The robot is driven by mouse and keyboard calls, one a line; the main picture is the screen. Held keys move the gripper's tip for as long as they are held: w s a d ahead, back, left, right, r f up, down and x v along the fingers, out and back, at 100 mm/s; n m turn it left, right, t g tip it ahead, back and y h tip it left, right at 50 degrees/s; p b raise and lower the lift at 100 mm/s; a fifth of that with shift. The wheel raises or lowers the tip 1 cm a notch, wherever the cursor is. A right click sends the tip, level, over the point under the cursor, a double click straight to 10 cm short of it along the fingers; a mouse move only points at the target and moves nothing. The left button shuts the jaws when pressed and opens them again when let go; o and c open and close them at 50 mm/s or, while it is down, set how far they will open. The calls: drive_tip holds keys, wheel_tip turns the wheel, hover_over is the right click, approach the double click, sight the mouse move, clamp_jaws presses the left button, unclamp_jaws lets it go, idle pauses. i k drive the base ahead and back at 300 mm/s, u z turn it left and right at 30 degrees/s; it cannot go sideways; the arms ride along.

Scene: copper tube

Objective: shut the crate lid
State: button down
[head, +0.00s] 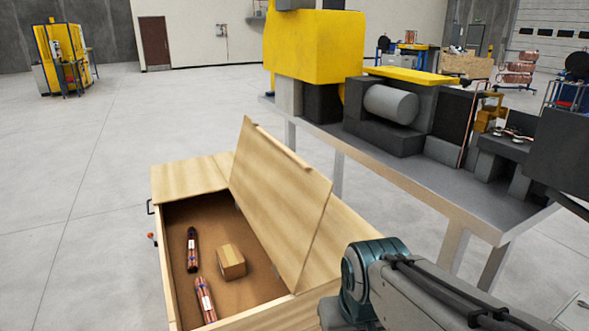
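The wooden crate (188,176) stands on the floor at the lower middle of the head view. Its lid (272,190) is raised, tilted up along the right side of the opening, with a strip along its top edge. Inside the crate lie two copper tube bundles, one farther back (192,250) and one nearer (205,300), and a small cardboard box (231,262). My arm shows at the lower right, beside the crate's near right corner. My gripper is not visible in this view.
A long metal workbench (440,205) with yellow and grey machinery (390,105) stands to the right, close behind the crate. A yellow machine (62,55) stands far left. The floor left of the crate is clear.

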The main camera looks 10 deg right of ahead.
sight(285, 200)
drive_tip(key=i, duration=0.95)
